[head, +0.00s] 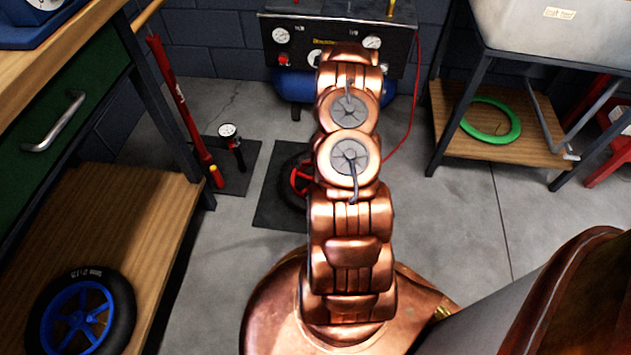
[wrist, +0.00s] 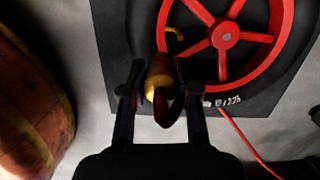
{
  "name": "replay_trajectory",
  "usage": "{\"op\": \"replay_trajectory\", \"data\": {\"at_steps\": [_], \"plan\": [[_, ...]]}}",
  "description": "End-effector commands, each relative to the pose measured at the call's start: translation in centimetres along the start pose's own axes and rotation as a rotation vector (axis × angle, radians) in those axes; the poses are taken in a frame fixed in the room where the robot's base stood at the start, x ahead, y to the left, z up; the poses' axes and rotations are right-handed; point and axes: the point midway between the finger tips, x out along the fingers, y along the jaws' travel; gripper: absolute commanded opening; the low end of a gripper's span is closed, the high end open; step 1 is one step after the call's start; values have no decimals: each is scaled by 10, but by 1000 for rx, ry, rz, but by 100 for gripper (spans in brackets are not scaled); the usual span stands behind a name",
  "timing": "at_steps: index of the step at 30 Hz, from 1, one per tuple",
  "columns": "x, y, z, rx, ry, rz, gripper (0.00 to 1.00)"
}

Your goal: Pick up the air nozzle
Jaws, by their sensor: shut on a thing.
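In the wrist view my gripper (wrist: 160,78) is shut on the air nozzle (wrist: 158,88), which shows a brass-coloured part and a dark red, curved part between the two dark fingers. The nozzle is in front of a red-spoked wheel (wrist: 225,38) in the picture. I cannot tell how far the nozzle is above the floor mat. In the head view my copper arm hides the gripper and the nozzle.
The wheel with its black tyre lies on a dark mat (head: 268,205). A red hose (head: 414,100) runs down from the compressor (head: 340,45). A floor pump (head: 232,145) stands left of the mat. A workbench (head: 160,185) is at left, a shelf (head: 515,140) at right.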

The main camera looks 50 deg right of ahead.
Motion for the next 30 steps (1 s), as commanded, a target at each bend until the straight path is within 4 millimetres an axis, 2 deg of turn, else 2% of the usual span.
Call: {"op": "replay_trajectory", "data": {"at_steps": [11,18,24,30], "plan": [[-10,37,-27,3,-5,4,0],[-17,67,-51,5,-5,6,0],[-22,86,-68,2,-3,4,0],[-23,96,-75,-1,-3,4,0]]}}
